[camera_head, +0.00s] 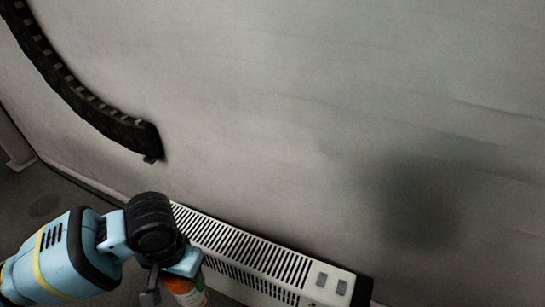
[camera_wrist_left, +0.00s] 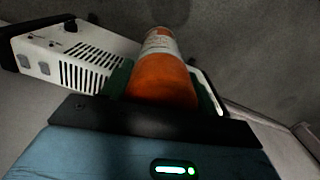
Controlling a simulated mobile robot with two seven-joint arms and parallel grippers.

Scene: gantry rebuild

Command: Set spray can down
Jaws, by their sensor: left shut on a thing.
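The spray can (camera_head: 187,290) is orange with a pale label and shows at the bottom of the head view, partly hidden by my left gripper (camera_head: 170,283). In the left wrist view the can (camera_wrist_left: 161,82) sits between the fingers of my left gripper (camera_wrist_left: 163,88), which is shut on it. The can's far end points away from the wrist camera. Whether its end touches any surface, I cannot tell. My right gripper is not in view.
A white slatted heater (camera_head: 240,250) runs along the base of the grey wall (camera_head: 300,110), close beside the can. It also shows in the left wrist view (camera_wrist_left: 75,60). A black cable chain (camera_head: 75,90) hangs on the wall at upper left. Dark floor (camera_head: 40,205) shows at left.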

